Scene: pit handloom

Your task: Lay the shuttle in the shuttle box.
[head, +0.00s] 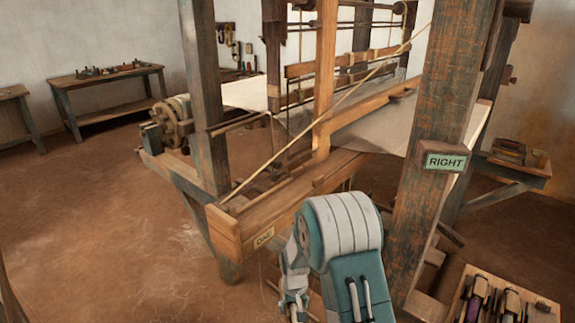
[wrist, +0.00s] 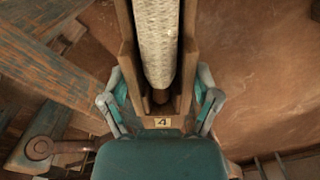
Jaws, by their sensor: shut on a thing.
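In the wrist view my gripper (wrist: 160,92) is shut on a wooden shuttle (wrist: 188,58), with one finger against each side. The shuttle holds a thick cream yarn bobbin and has a small tag marked 4 at its near end. Its far end runs out of the picture. In the head view a wooden shuttle box (head: 228,228) forms the near end of the loom's beam, with a small label on its front that seems to read ONE. My gripper is low, in front of and below this box; my own arm hides the shuttle there.
A thick loom post (head: 440,120) with a green RIGHT sign (head: 446,161) stands close at right. A tray (head: 462,300) of shuttles sits at lower right. A slanted cord (head: 330,113) crosses above the box. Open floor (head: 110,225) lies to the left.

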